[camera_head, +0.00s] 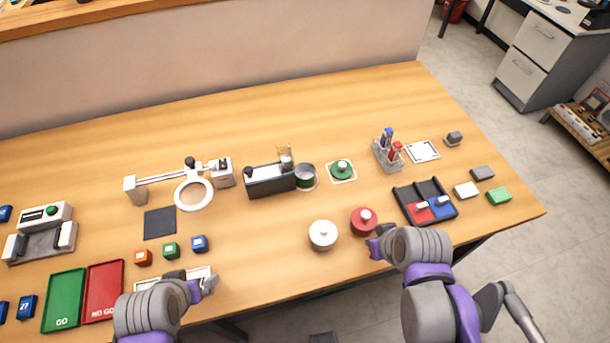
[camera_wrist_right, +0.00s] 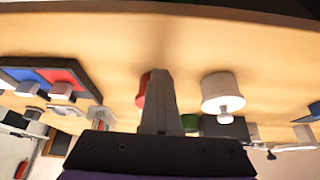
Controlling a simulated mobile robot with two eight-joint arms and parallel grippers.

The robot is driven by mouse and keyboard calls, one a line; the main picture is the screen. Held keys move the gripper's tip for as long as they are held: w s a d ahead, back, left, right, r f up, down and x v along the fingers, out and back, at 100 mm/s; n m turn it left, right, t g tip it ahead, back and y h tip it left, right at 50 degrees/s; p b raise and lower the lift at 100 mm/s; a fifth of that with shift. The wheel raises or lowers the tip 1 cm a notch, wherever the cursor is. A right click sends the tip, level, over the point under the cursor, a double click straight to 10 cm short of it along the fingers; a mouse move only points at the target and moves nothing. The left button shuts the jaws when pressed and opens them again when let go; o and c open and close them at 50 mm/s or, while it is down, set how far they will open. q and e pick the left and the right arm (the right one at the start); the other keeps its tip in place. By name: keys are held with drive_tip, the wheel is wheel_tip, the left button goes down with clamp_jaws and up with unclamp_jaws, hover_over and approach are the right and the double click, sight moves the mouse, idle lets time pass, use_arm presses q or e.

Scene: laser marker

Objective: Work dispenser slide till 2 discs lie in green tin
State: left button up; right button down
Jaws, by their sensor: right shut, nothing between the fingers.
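The dispenser (camera_head: 270,180) is a black box with a dark knob and a clear upright part, standing at the middle back of the table. The green tin (camera_head: 305,177) stands open against its right end; its inside looks dark and I cannot make out discs. A green knobbed lid (camera_head: 342,169) lies on a pale square right of the tin. My right gripper (camera_head: 374,246) is shut and empty, close in front of the red tin (camera_head: 363,221); its fingers (camera_wrist_right: 158,98) partly cover that tin in the wrist view. My left gripper (camera_head: 209,284) is at the front left, far from the dispenser; its fingers are unclear.
A white lidded tin (camera_head: 322,235) stands left of the red one. A black divided tray (camera_head: 425,203) and a pen holder (camera_head: 387,152) are to the right. A magnifier lamp (camera_head: 193,193) stands left of the dispenser. Bare table lies between the dispenser and the white tin.

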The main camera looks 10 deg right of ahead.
use_arm(q)
drive_tip(key=shift+s+f+b, duration=0.15)
drive_tip(key=shift+f+b, duration=0.2)
drive_tip(key=shift+f, duration=0.1)
use_arm(e)
drive_tip(key=shift+w+d, duration=0.1)
drive_tip(key=shift+d, duration=2.2)
